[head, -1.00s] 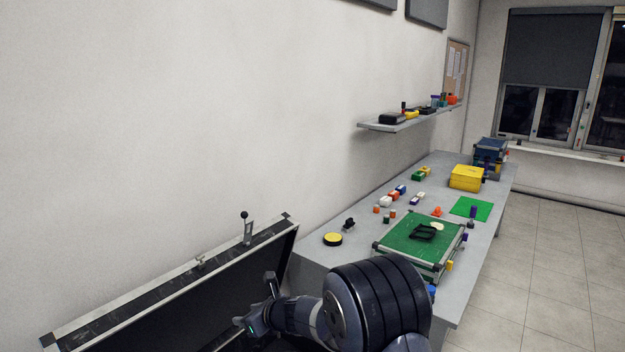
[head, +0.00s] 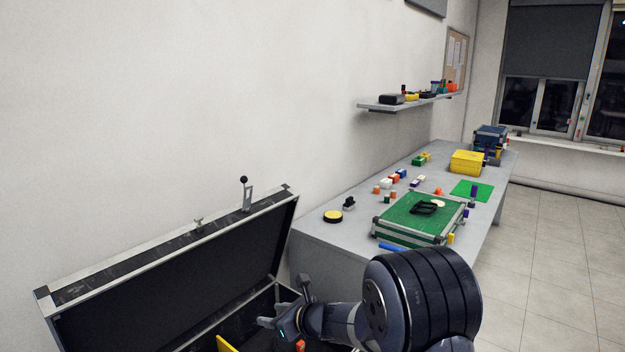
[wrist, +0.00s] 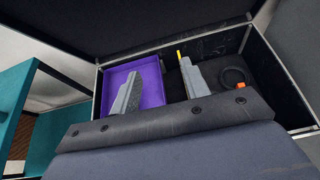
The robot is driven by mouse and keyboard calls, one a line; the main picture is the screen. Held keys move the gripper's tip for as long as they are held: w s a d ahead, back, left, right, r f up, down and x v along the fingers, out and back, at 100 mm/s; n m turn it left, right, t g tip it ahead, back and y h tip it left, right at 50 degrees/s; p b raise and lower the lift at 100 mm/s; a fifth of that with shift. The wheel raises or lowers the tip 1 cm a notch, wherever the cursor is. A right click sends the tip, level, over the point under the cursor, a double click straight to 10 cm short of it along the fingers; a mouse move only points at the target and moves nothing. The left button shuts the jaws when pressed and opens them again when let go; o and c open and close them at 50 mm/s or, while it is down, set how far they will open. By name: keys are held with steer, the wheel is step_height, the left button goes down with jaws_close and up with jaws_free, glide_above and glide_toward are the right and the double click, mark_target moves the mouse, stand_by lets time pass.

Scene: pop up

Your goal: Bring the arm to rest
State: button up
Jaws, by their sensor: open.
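My gripper (head: 284,303) is at the lower middle of the head view, in front of the open black case (head: 165,241). In the wrist view my gripper (wrist: 160,72) shows two grey fingers spread apart with nothing between them. They are seen against the inside of the case, above a purple tray (wrist: 152,72) on the left and a dark compartment on the right. How far the fingers are from the case floor, I cannot tell.
The case lid is raised, with metal-edged rims. A grey table (head: 322,247) to the right holds a green-topped case (head: 405,212), a yellow box (head: 466,162) and several small blocks. A dark ring (wrist: 233,76) lies in the case. Tiled floor at the right is clear.

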steer(key=s+d+f+t+y+b, duration=0.1)
steer(key=s+d+f+b, duration=0.2)
steer(key=f+b, duration=0.3)
steer(key=shift+d+f+y+b, duration=0.35)
steer(key=shift+d+b, duration=0.1)
steer(key=shift+b, duration=1)
